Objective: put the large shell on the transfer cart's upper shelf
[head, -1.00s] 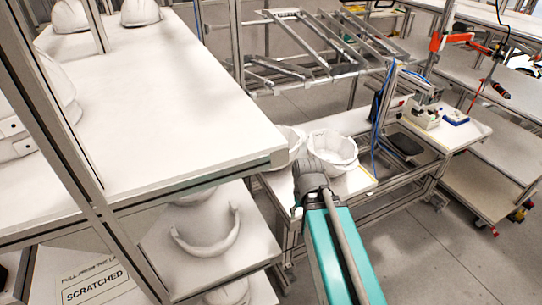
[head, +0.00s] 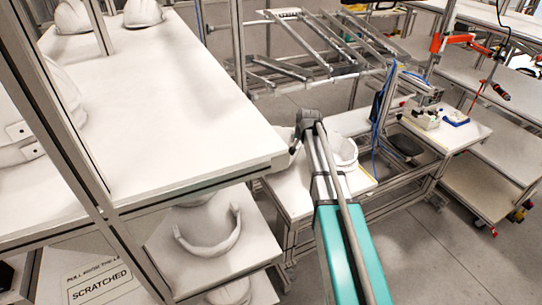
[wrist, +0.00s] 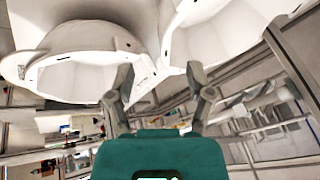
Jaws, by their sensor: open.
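Two white helmet shells stand side by side on a workbench. One shell (head: 344,150) shows partly behind my arm in the head view, and it is unclear which is the large one. The other shell (head: 284,134) is mostly hidden by the shelf corner and my gripper. In the wrist view, a left shell (wrist: 70,72) and a right shell (wrist: 222,28) fill the top. My gripper (wrist: 160,84) is open and empty, its fingers spread near where the two shells meet; contact cannot be told. It shows end-on in the head view (head: 303,130).
A white shelf rack (head: 180,110) holding more shells stands close on the left. A wheeled cart (head: 485,185) is at the right; whether it is the transfer cart is unclear. A metal roller frame (head: 310,50) stands behind. Floor is clear at lower right.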

